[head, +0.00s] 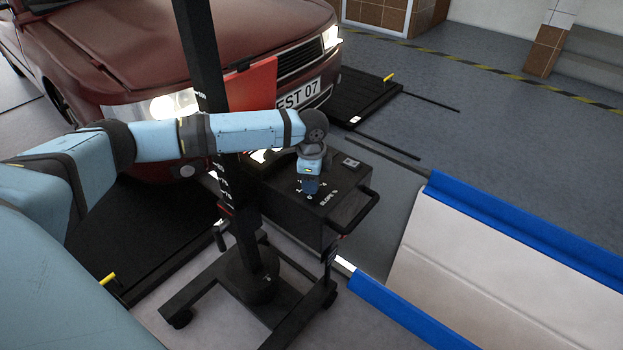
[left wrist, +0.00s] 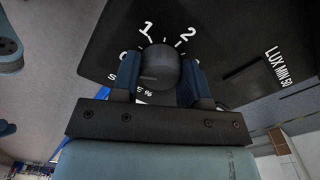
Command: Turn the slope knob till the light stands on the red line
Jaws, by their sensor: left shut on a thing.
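The slope knob (left wrist: 160,66) is a dark round knob on a black panel, with a dial marked 1 and 2 and lettering partly covered. A thin mark on its face points left. My left gripper (left wrist: 155,72) is shut on the knob, one blue finger on each side. In the head view my left gripper (head: 309,188) points down onto the top of the black tester box (head: 300,215) and hides the knob. I cannot make out the light spot or the red line.
The tester has a black upright column (head: 205,75), a wheeled base (head: 215,300) and a handle (head: 358,212). A red car (head: 120,50) stands behind it. Grey floor is free at upper right.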

